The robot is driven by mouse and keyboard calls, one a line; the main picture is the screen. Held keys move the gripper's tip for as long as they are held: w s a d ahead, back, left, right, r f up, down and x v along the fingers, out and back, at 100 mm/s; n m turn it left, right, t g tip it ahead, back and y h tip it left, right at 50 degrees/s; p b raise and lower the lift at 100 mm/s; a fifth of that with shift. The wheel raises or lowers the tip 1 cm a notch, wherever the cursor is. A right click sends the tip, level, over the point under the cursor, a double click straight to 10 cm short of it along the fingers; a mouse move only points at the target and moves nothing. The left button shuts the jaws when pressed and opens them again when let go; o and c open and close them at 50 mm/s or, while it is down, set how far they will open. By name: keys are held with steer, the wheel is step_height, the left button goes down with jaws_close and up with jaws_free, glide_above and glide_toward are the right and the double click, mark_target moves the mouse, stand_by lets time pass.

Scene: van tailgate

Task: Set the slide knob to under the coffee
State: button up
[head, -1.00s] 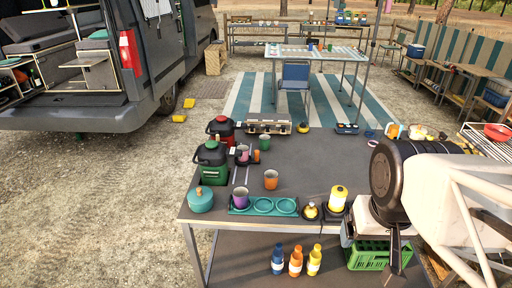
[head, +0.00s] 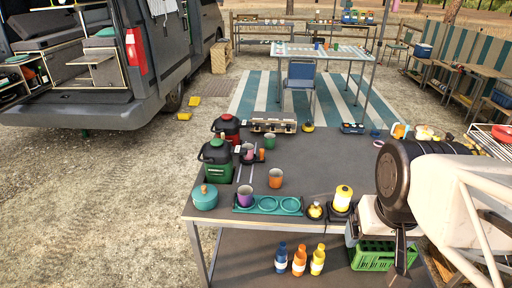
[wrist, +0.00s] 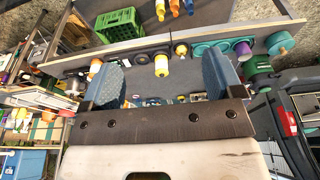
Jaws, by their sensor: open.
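My gripper (wrist: 163,78) is open and empty in the wrist view, with two blue finger pads spread above the dark table. In the head view my white arm comes in from the right, and the fingers do not show. I cannot make out the slide knob for certain. A thin pale strip (head: 250,167) runs between the cups and may be its track. A black-and-green jug (head: 216,160) and a black-and-red jug (head: 227,128) stand on its left. No coffee label is readable.
A teal tray (head: 269,205) holds a purple cup (head: 246,196). An orange cup (head: 276,179), teal pot (head: 204,198) and yellow lantern (head: 342,196) stand close by. Several bottles (head: 299,262) and a green crate (head: 372,258) sit below. The table's middle (head: 325,160) is mostly clear.

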steer(key=shift+w+r, duration=0.1)
steer(key=shift+w, duration=0.1)
steer(key=c, duration=0.6)
steer(key=shift+w+a+r, duration=0.1)
steer(key=shift+w+r, duration=0.05)
steer(key=shift+w, duration=0.15)
steer(key=shift+c, duration=0.3)
steer(key=w+a+r+m+g+y, duration=0.1)
steer(key=w+a+r+m, duration=0.1)
steer(key=w, duration=0.6)
steer(key=w+a+r+m, duration=0.1)
steer(key=w, duration=0.6)
steer(key=m+g+y, duration=0.3)
steer(key=m, duration=0.7)
glide_above(262, 159)
steer(key=w+d, duration=0.2)
steer(key=d, duration=0.1)
step_height(262, 159, down, 24)
steer(key=shift+w+a, duration=0.15)
steer(key=shift+a, duration=0.05)
steer(key=shift+x, duration=3.85)
